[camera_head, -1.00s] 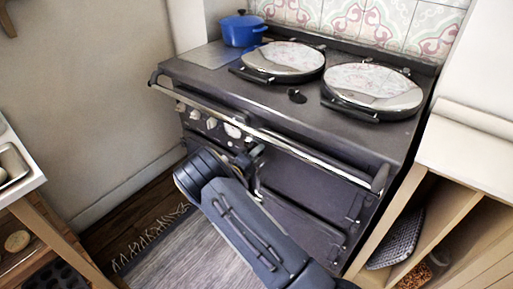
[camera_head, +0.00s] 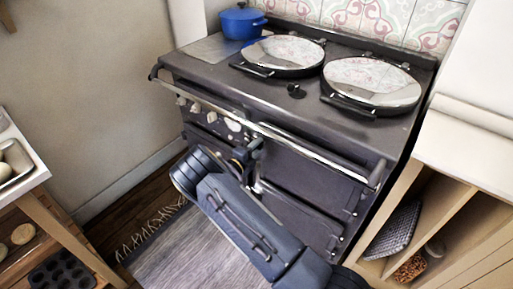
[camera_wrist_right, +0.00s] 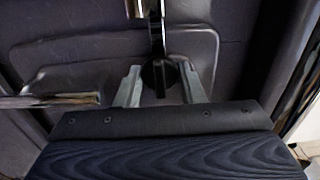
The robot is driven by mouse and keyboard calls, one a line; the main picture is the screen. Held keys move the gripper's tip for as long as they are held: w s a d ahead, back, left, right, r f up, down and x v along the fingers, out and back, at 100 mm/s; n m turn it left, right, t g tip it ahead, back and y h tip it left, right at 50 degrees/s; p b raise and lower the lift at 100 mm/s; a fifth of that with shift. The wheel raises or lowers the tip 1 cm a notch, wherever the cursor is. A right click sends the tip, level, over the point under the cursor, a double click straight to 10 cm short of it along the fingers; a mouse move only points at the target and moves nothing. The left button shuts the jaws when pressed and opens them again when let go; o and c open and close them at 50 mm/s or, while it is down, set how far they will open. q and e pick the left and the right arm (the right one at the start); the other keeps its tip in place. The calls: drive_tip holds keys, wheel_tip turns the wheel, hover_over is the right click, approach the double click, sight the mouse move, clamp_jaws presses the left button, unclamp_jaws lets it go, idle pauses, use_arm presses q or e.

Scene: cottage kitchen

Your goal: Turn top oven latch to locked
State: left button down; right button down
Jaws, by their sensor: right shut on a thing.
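The dark range oven (camera_head: 285,108) stands against the tiled wall, its doors closed. My right gripper (camera_head: 244,158) is at the upper part of the oven front, just below the chrome rail (camera_head: 320,158). In the right wrist view, the gripper's two grey fingers (camera_wrist_right: 160,88) are on either side of a dark latch knob (camera_wrist_right: 158,74), and the gripper is shut on it. A dark upright piece with a bright metal part rises above the knob. The arm and gripper hide most of the latch in the head view. My left gripper is not in view.
A blue pot (camera_head: 240,22) and two round chrome lids (camera_head: 284,54) are on the oven top. A wooden shelf unit (camera_head: 470,170) stands close on the right. A table with a tray (camera_head: 22,165) is at the left. A grey rug (camera_head: 185,245) lies in front.

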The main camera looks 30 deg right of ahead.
drive_tip(key=c, duration=0.9)
unclamp_jaws()
drive_tip(key=shift+c, duration=0.2)
drive_tip(key=v, duration=0.8)
drive_tip(key=shift+d, duration=0.1)
